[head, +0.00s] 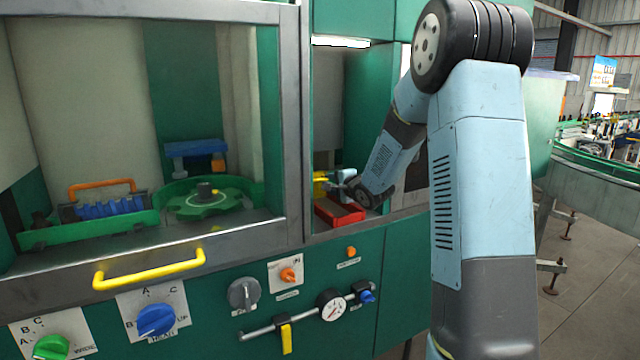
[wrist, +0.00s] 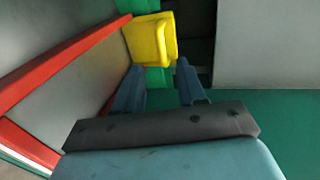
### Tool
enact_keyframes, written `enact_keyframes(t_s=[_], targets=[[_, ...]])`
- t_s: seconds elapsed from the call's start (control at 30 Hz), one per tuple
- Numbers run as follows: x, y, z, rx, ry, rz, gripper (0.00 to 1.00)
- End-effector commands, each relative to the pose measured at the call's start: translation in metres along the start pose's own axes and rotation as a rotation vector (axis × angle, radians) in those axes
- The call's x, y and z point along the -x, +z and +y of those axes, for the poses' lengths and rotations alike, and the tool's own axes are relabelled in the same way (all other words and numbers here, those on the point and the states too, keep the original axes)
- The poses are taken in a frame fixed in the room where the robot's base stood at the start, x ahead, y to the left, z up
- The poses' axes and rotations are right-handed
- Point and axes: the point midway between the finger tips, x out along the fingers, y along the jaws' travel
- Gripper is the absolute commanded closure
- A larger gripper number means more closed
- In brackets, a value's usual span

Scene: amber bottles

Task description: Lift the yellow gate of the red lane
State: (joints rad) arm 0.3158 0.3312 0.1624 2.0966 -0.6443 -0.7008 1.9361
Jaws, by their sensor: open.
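The red lane (head: 340,213) is a small red-walled channel inside the right-hand opening of the green machine. In the wrist view its red wall (wrist: 62,68) runs along the left beside a grey floor. The yellow gate (wrist: 150,40) is a bright yellow block-like piece at the lane's far end; in the head view it shows small (head: 320,186), partly hidden by my gripper. My gripper (wrist: 160,66) is open, its two fingers pointing at the gate. The gate is just beyond the fingertips, with nothing visibly held. I cannot tell whether they touch.
Green parts (wrist: 158,78) lie behind and below the gate, next to a dark gap. The opening's metal frame post (head: 303,120) stands left of my arm. A left bay holds a green star wheel (head: 207,200). Knobs and a gauge (head: 331,304) sit on the panel below.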

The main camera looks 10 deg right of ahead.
Motion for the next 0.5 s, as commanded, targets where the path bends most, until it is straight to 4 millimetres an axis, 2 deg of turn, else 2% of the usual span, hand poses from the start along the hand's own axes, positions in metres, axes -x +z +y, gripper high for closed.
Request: enact_keyframes(t_s=[0.3, 0.5], targets=[[-0.055, 0.001, 0.0, 0.0, 0.0, -0.001, 0.6], [-0.077, 0.001, 0.0, 0.001, 0.001, -0.001, 0.6]])
